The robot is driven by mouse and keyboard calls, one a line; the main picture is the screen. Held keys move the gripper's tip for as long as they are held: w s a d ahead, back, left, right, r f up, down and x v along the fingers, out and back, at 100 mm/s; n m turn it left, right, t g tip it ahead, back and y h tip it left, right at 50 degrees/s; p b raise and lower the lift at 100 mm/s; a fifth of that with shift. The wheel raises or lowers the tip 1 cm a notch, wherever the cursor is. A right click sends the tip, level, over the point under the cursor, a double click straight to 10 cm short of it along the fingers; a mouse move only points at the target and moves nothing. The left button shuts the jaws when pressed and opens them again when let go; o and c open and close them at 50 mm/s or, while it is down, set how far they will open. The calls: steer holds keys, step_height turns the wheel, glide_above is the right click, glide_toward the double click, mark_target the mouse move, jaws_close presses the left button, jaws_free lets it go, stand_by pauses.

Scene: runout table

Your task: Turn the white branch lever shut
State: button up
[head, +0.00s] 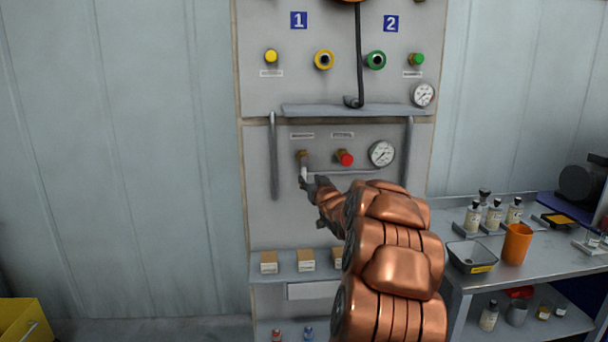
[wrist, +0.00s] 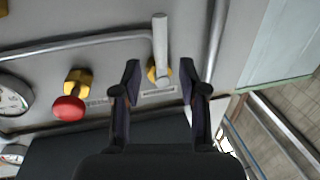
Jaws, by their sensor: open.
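The white branch lever (head: 304,172) hangs down from its brass valve body (head: 302,155) on the lower grey panel in the head view. In the wrist view, which looks turned over, the lever (wrist: 160,42) points up from the brass body (wrist: 153,72). My gripper (head: 308,184) is at the lever's lower end in the head view. In the wrist view my gripper (wrist: 160,78) is open, with one finger on each side of the lever's line. I cannot tell whether a finger touches it.
A red knob (head: 345,158) and a pressure gauge (head: 382,153) sit right of the lever. A horizontal pipe (wrist: 80,44) runs close by it. A vertical rail (head: 273,155) stands to the left. A shelf with small boxes (head: 269,262) is below. A side table with bottles (head: 473,217) stands right.

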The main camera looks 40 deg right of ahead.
mark_target(305, 175)
steer(key=shift+p+x, duration=1.2)
steer(key=shift+x, duration=2.1)
jaws_close()
